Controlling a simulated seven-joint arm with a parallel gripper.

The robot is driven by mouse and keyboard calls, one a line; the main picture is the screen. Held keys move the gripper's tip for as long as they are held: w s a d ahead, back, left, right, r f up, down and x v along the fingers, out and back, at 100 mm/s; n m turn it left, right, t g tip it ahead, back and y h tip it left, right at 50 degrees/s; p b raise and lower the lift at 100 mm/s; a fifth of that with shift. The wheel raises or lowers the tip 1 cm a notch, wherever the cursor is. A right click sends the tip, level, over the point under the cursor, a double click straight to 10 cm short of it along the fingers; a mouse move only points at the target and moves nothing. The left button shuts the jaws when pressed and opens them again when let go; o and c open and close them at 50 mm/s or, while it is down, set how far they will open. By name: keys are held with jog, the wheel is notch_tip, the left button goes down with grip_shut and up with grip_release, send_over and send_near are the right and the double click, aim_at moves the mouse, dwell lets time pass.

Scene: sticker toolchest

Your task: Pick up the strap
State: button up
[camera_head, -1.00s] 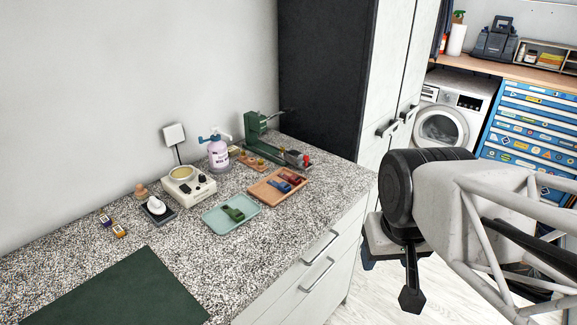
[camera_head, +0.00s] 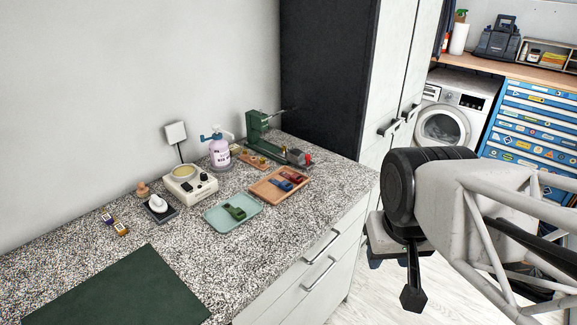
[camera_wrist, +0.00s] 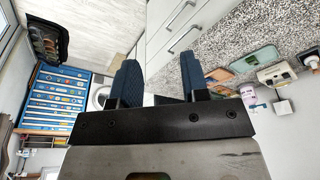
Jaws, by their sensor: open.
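A small green rolled strap-like piece (camera_head: 235,212) lies on a pale teal tray (camera_head: 215,221) on the speckled counter. A blue strap-like piece (camera_head: 283,185) and a dark red one (camera_head: 293,176) lie on a wooden tray (camera_head: 262,194) beside it. I cannot tell which one is the strap meant. My gripper shows in the wrist view (camera_wrist: 159,74) with its two blue fingers apart and nothing between them. It hangs off the counter's right side, well away from the trays. In the head view my own wrist hides most of it.
A spray bottle (camera_head: 219,152), a cream round-topped device (camera_head: 189,188) and a green bench tool (camera_head: 257,128) stand behind the trays. A dark green mat (camera_head: 115,292) lies at front left. A tall cabinet (camera_head: 325,75) rises at the counter's far end. Floor beside the drawers is clear.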

dwell(0.3)
jog(key=n+g, duration=0.3)
jog(key=n, duration=0.6)
send_over(296, 176)
jog(key=f, duration=1.2)
jog(key=shift+s+f, duration=0.25)
jog(key=shift+s, duration=0.15)
jog(key=shift+w+a+f, duration=0.1)
jog(key=shift+w+f, duration=0.15)
jog(key=shift+w, duration=0.1)
jog(key=shift+f, duration=1.3)
